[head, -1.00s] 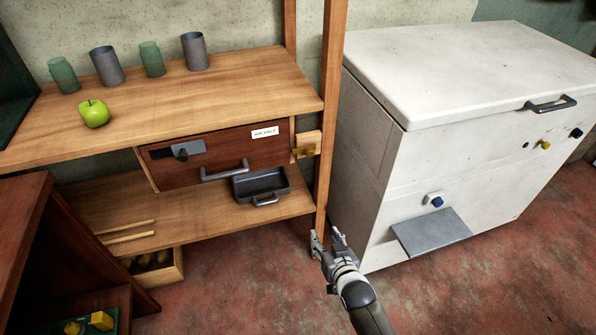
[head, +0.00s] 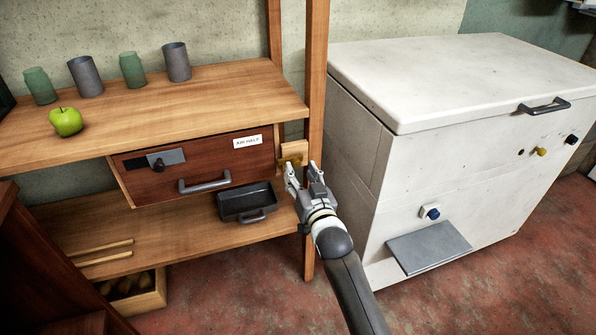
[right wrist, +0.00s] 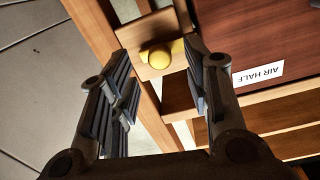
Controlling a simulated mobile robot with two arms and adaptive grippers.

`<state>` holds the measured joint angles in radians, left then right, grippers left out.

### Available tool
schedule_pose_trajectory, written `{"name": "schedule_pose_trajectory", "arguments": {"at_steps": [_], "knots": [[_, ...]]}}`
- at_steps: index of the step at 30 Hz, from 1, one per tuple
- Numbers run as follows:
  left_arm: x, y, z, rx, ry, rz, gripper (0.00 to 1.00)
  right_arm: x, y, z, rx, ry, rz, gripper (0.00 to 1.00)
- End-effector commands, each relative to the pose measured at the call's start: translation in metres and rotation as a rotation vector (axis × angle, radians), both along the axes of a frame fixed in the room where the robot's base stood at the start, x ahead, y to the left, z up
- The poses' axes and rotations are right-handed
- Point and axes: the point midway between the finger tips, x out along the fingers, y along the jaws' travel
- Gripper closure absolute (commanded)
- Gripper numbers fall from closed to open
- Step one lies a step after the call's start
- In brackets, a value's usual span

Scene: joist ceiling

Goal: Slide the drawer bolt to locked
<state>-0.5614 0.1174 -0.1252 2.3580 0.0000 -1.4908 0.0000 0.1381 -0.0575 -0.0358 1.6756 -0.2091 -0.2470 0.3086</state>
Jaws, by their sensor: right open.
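The drawer (head: 222,166) is a dark red-brown front under the wooden shelf, with a grey handle (head: 204,184) and a white label. At its right edge a brass bolt (head: 292,160) sits by a pale wood block (head: 294,151). In the right wrist view the bolt's round yellow knob (right wrist: 160,57) appears between my fingertips, on the wood block. My right gripper (head: 303,172) is open and empty, just in front of the bolt; contact cannot be told. It partly covers the bolt in the head view. My left gripper is out of view.
A grey plate with a dark knob (head: 158,164) is on the drawer's left. A dark tray (head: 246,203) stands below. A wooden post (head: 317,75) and white chest (head: 445,85) stand right of the drawer. Cups and a green apple (head: 66,121) are on top.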

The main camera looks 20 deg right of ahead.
Motion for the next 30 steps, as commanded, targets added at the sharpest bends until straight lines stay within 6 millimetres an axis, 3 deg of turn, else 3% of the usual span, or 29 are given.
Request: {"name": "schedule_pose_trajectory", "arguments": {"at_steps": [6,17,27,30], "knots": [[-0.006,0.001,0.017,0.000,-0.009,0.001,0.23,0.024,0.000,-0.001,0.000,0.000,0.000,0.56],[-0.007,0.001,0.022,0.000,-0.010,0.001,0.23,0.028,0.000,0.000,0.000,0.000,0.000,0.56],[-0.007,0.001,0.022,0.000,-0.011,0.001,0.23,0.028,0.000,0.000,0.000,0.001,0.000,0.98],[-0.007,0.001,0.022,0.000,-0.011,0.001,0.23,0.028,0.000,0.000,0.000,0.001,0.000,1.00]]}}
